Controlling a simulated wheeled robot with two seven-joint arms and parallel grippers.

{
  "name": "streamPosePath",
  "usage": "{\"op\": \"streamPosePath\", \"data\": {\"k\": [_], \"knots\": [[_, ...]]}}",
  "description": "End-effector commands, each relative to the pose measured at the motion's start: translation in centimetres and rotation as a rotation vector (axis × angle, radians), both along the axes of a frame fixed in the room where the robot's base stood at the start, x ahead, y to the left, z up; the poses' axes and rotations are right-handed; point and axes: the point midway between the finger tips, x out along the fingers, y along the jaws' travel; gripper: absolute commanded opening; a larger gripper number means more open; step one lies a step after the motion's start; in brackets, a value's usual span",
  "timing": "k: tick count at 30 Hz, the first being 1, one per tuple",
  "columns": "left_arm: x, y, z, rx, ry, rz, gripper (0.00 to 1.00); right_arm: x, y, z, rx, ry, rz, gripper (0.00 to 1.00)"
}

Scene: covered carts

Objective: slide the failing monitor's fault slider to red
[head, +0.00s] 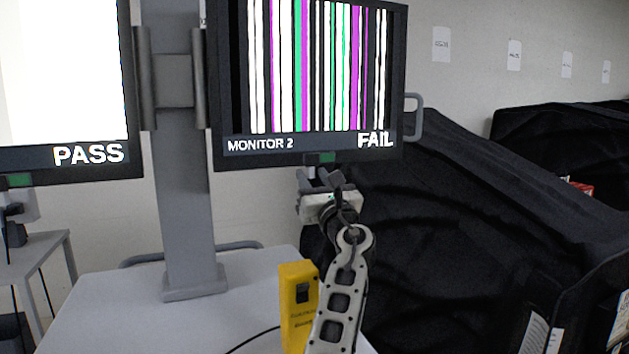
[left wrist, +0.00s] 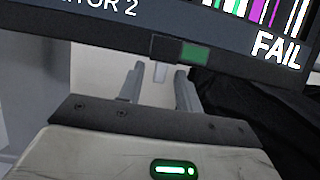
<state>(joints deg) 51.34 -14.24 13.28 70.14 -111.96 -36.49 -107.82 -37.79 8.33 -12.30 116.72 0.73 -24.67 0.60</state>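Monitor 2 (head: 308,147) shows vertical colored stripes and the word FAIL. On its lower bezel is the fault slider (head: 327,158), with green showing on the right and a dark block on the left; it also shows in the left wrist view (left wrist: 194,53). My left gripper (head: 320,174) is just below and in front of the slider. My right gripper is in neither view.
Another monitor (head: 90,170) at the left shows PASS and a green slider (head: 18,181). A grey post (head: 185,200) stands between the monitors on a pale cart top (head: 130,310). A yellow handheld device (head: 296,300) stands beside my arm. Black-covered carts (head: 450,220) fill the right.

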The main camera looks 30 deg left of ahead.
Motion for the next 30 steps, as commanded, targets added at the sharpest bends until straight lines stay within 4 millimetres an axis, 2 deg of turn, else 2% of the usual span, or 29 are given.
{"op": "streamPosePath", "data": {"k": [2,6,12,18,21,30], "knots": [[0.0,0.0,0.0,0.0,0.0,0.0,0.35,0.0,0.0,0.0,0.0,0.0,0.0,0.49],[0.0,0.0,0.0,0.0,0.0,0.0,0.0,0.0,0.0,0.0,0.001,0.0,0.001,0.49],[0.2,-0.2,-0.1,0.0,0.0,-0.002,0.0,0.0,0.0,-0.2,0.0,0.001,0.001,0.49],[2.1,-1.9,-0.2,0.0,0.0,-0.005,0.0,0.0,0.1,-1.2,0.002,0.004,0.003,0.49],[2.7,-2.4,-0.2,0.001,0.001,-0.001,0.0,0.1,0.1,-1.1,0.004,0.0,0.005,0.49],[2.9,-2.7,-0.1,0.001,0.002,-0.002,0.0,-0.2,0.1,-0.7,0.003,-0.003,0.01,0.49]]}}
